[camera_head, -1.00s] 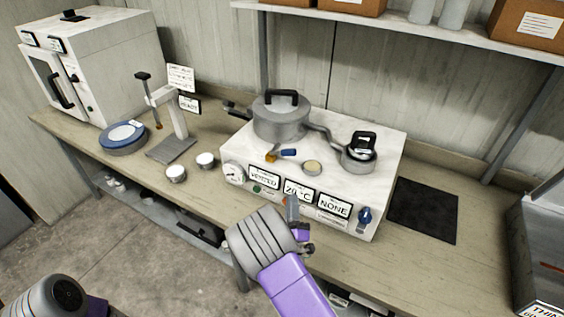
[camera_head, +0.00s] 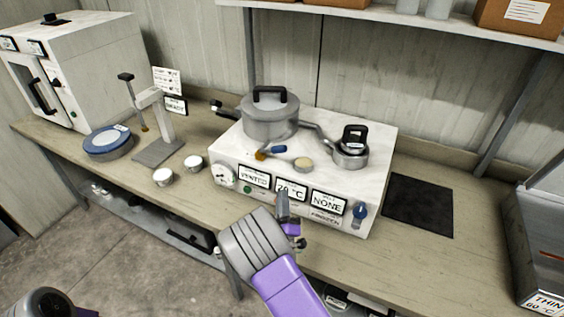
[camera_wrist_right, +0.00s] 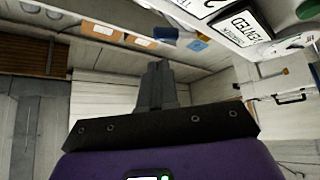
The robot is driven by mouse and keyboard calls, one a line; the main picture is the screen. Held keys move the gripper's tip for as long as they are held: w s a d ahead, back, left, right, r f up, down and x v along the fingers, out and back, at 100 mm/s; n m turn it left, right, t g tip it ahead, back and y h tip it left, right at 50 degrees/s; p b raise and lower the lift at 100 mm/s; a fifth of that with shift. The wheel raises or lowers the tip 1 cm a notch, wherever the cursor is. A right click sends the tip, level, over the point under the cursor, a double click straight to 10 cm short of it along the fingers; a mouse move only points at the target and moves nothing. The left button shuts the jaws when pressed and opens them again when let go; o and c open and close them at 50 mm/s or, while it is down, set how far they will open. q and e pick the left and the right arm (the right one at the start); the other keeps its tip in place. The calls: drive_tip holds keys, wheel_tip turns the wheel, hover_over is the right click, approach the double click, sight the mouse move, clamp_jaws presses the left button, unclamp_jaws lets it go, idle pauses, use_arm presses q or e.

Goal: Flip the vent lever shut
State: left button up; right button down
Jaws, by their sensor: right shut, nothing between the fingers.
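The vent lever has a blue handle (camera_head: 279,149) and a brass body (camera_head: 262,155). It lies on top of the white apparatus box (camera_head: 345,180), in front of the grey pot (camera_head: 270,118). The sign below it (camera_head: 255,178) reads VENTED. My right gripper (camera_head: 283,204) is shut and empty, in front of the box's front face and below the lever. My left gripper is out of view; only part of my left arm shows at lower left.
A small lidded vessel (camera_head: 350,150) is piped to the pot. A round cap (camera_head: 303,164) sits right of the lever. A blue knob (camera_head: 360,210) and a gauge (camera_head: 223,175) are on the box's front. A press stand (camera_head: 157,120) and two white cups are to the left.

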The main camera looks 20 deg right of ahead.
approach(273, 150)
drive_tip(key=w+d+r, duration=0.1)
drive_tip(key=w+d, duration=0.1)
drive_tip(key=d, duration=0.1)
drive_tip(key=w+d+r, duration=0.1)
drive_tip(key=shift+w+d+r, duration=0.25)
drive_tip(key=shift+r, duration=0.1)
drive_tip(key=shift+p, duration=0.3)
